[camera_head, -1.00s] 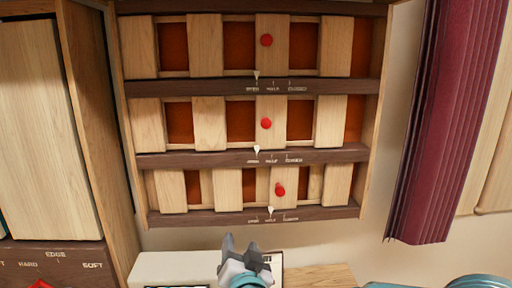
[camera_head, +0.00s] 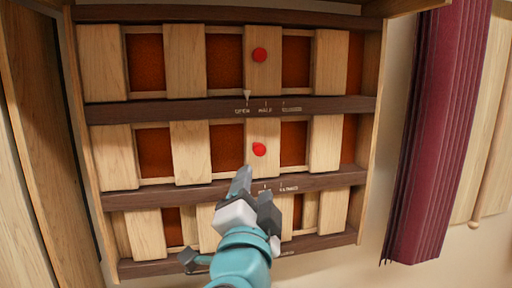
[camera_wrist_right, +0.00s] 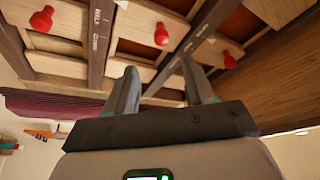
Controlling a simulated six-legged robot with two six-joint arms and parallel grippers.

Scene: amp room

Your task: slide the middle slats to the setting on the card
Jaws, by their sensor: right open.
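The middle slats (camera_head: 190,150) are pale wood boards over rust-red openings, in the middle row of a wall frame. Their red knob (camera_head: 259,150) is on the slat right of centre; it also shows in the right wrist view (camera_wrist_right: 161,33). My right gripper (camera_head: 254,184) is open and empty, just below this knob and apart from it. In the wrist view its two fingers (camera_wrist_right: 160,82) point up towards the knob with a gap between them. It hides the middle row's pointer and part of its scale. No card shows.
My arm hides the bottom row's knob in the head view. A maroon curtain (camera_head: 430,140) hangs at the right. A tall wooden side (camera_head: 50,140) stands at the left.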

